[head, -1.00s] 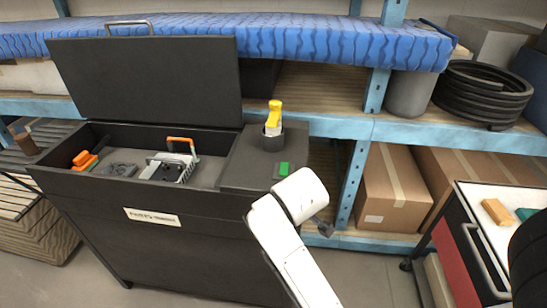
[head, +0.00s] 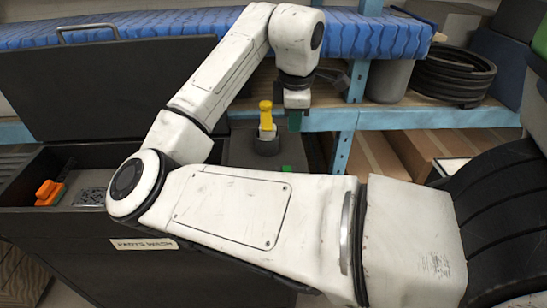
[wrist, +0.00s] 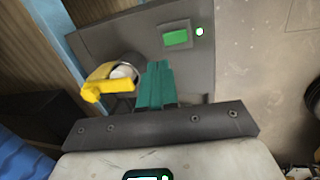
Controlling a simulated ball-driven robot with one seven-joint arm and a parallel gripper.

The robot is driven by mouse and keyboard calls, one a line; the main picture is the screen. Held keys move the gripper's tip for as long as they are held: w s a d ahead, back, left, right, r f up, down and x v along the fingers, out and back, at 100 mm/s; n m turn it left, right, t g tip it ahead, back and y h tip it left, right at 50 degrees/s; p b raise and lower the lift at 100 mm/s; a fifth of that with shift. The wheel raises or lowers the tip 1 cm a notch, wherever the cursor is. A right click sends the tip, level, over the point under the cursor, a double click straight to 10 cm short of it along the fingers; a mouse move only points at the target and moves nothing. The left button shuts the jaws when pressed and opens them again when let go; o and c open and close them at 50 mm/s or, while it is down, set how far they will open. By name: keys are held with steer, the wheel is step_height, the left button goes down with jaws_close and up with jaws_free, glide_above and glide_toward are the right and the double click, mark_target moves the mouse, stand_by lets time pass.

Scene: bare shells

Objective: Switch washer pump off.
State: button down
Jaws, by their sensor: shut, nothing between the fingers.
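The parts washer (head: 200,257) is a dark cabinet with its lid raised. On its right-hand top panel stands a yellow handle (head: 266,115) on a dark round base; it also shows in the wrist view (wrist: 108,82), to the left of my fingers. A green rectangular button or lamp (wrist: 177,38) sits on the panel, with a small lit green dot beside it; in the head view the green piece (head: 287,168) is partly hidden by my arm. My gripper (head: 295,121) has green fingers, shut and empty. It hangs right of the yellow handle, pointing down, apparently above the panel.
My arm crosses the head view and hides much of the washer basin. An orange-handled item (head: 48,192) lies in the basin. Behind are a shelf with a blue mattress-like roll (head: 345,45), a grey bin (head: 388,80) and coiled black hose (head: 452,75).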

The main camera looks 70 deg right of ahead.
steer(key=y, duration=0.1)
steer(key=n+p, duration=0.1)
glide_toward(286, 168)
steer(key=f, duration=0.7)
steer(key=shift+d, duration=0.35)
